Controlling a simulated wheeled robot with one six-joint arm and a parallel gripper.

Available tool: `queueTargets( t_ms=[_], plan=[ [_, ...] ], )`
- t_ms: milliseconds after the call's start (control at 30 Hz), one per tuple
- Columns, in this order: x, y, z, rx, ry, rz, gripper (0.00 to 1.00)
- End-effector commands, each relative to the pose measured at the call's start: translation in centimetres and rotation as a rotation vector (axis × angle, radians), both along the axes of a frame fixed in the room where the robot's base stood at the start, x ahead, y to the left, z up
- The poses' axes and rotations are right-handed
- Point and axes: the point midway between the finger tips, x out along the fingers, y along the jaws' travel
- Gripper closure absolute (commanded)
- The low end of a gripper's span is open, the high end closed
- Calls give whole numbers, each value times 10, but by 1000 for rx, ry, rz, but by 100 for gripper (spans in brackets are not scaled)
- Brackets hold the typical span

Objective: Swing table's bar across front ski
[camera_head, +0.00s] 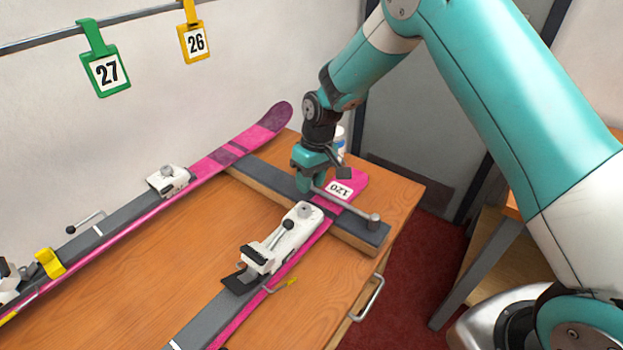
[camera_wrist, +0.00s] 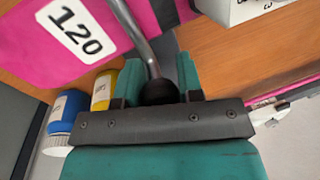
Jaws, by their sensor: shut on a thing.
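The front ski (camera_head: 283,262) is pink and grey with a "120" label, which also shows in the wrist view (camera_wrist: 75,30). It rests on a grey-topped wooden crosspiece (camera_head: 355,232). The table's bar (camera_head: 345,206) is a thin metal rod on a pivot post (camera_head: 374,222) just right of the ski. It spans over the ski near the label, to my gripper (camera_head: 304,184) on the ski's left side. In the wrist view, my gripper (camera_wrist: 158,80) is shut on the bar's black knob (camera_wrist: 158,92). Whether the bar touches the ski cannot be told.
A second ski (camera_head: 215,160) lies at the back, by the wall. White bindings (camera_head: 285,235) stand up from the skis. Blue (camera_wrist: 65,110) and yellow (camera_wrist: 103,90) bottles stand near my gripper. Tags 27 (camera_head: 106,72) and 26 (camera_head: 195,42) hang from a rail. Bare wood (camera_head: 190,235) lies between the skis.

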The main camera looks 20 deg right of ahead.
Motion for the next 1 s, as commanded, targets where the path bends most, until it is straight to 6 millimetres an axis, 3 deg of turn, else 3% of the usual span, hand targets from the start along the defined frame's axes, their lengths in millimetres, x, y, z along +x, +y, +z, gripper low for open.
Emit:
queueTargets(
  t_ms=[33,133,433,567,1000],
  plan=[
    [-3,3,-1,3,9,9,61],
    [-3,3,-2,3,9,7,41],
    [-1,0,1,2,4,2,41],
    [1,-2,13,3,1,1,41],
    [10,-20,117,2,0,3,41]
  ],
)
